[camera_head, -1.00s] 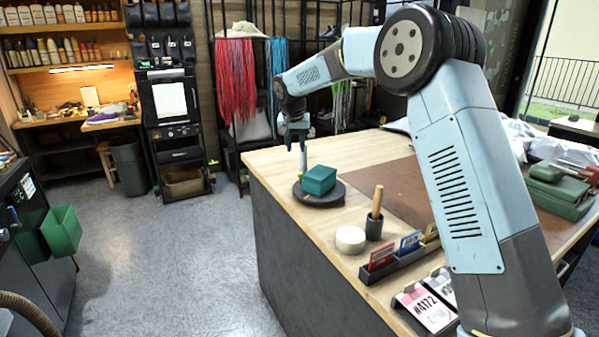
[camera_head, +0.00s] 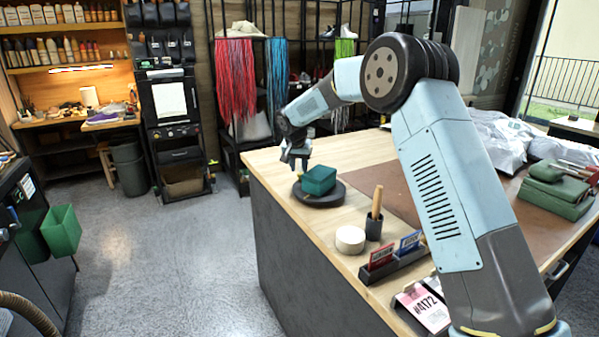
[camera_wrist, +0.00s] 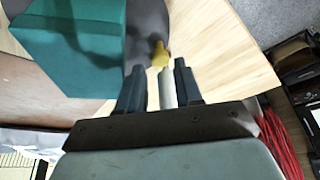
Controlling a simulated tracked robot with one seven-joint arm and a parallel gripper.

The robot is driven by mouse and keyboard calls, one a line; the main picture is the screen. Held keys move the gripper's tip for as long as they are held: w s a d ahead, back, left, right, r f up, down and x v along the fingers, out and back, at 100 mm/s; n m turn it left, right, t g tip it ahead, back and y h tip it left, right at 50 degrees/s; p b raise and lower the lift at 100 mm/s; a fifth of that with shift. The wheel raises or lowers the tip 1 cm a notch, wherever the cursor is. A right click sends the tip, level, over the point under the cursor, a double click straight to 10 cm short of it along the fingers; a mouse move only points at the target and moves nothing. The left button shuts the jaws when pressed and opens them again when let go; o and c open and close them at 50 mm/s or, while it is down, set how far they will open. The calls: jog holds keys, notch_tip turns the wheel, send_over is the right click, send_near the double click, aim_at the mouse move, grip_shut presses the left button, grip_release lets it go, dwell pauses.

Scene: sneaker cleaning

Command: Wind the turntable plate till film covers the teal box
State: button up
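The teal box (camera_head: 319,180) sits on the dark round turntable plate (camera_head: 335,199) near the table's left corner. In the wrist view the box (camera_wrist: 70,45) fills the upper left, with the grey plate (camera_wrist: 150,22) beside it. Irregular glossy patches show on the box; I cannot tell whether they are film. A small yellow knob (camera_wrist: 159,54) stands at the plate's edge. My gripper (camera_head: 297,166) is just left of the box, pointing down. Its fingers (camera_wrist: 157,78) are apart, with a pale cylinder (camera_wrist: 167,88) showing between them; a gap shows on its left side.
A white round tub (camera_head: 350,239), a dark cup with a wooden-handled tool (camera_head: 375,215) and a card rack (camera_head: 395,262) stand along the table's front edge. Green cases (camera_head: 555,190) lie at the right. The brown mat (camera_head: 385,182) is mostly clear.

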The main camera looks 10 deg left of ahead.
jog(key=shift+x, duration=1.45)
jog(key=shift+c, duration=0.5)
grip_shut()
